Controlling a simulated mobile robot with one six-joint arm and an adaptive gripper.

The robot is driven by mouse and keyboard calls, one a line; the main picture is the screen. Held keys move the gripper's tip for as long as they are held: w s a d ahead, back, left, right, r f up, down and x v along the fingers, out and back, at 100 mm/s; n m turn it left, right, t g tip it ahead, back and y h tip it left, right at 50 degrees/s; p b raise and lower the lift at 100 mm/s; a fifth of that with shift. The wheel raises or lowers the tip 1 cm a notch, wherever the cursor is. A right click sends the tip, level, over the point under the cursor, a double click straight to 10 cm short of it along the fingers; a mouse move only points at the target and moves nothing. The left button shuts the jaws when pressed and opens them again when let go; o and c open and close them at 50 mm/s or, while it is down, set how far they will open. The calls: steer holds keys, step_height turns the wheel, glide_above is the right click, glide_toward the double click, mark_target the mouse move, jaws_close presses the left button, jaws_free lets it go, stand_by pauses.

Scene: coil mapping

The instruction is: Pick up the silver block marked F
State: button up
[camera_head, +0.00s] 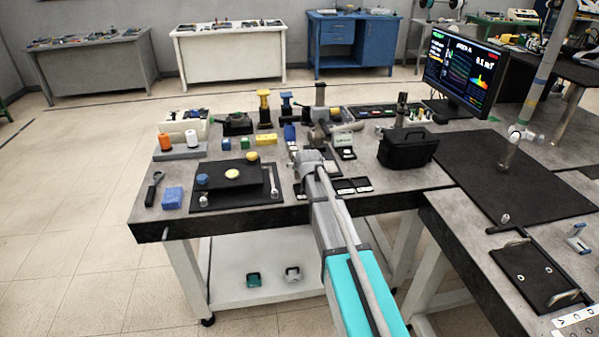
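I cannot make out a silver block with a readable F at this size. Small dark squares with pale pieces (362,185) lie on the table just right of my arm, and another dark square with a pale piece (346,153) lies farther back; their markings are too small to read. My arm reaches from the bottom of the picture over the table's front edge. My gripper (306,158) is at its far end, above the middle of the table. Its fingers are not clear, and the arm hides part of the table below.
A black stepped stand (234,196) with blue and yellow discs is left of my arm. A blue block (173,198) lies at the front left. A black case (408,148) stands right, before a monitor (466,75). Taller fixtures (264,108) crowd the back.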

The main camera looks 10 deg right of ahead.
steer(key=shift+c, duration=0.2)
stand_by(0.3)
jaws_close()
steer(key=shift+r, duration=0.15)
stand_by(0.4)
step_height(320, 180, up, 2)
steer(key=p, duration=0.2)
steer(key=shift+r+p, duration=0.25)
steer(key=shift+p, duration=0.15)
steer(key=p+v, duration=1)
steer(key=v, duration=0.7)
steer(key=shift+s, duration=0.25)
